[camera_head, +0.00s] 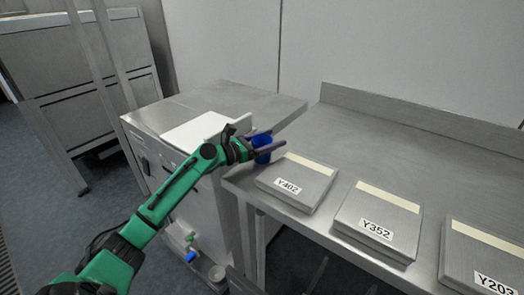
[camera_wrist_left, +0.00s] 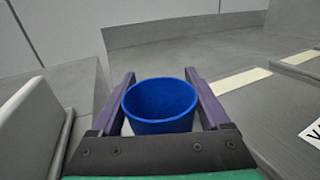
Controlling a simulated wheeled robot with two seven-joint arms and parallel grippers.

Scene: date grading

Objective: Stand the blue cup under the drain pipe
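The blue cup (camera_head: 263,150) is upright between the two purple fingers of my left gripper (camera_head: 264,143), near the left corner of the steel table. In the left wrist view the cup (camera_wrist_left: 160,105) sits between both fingers (camera_wrist_left: 160,95), which close against its sides; its open top shows and it looks empty. I cannot tell whether its base touches the surface. A small drain fitting with a blue part (camera_head: 190,256) is low at the front of the steel cabinet, well below the cup; its outlet is unclear. My right gripper is out of view.
Flat grey boxes labelled Y402 (camera_head: 297,177), Y352 (camera_head: 378,215) and Y203 (camera_head: 485,254) lie on the steel table (camera_head: 330,140). The steel cabinet (camera_head: 215,95) with a white panel stands left. A small round object (camera_head: 216,273) is below by the fitting. Floor is open at left.

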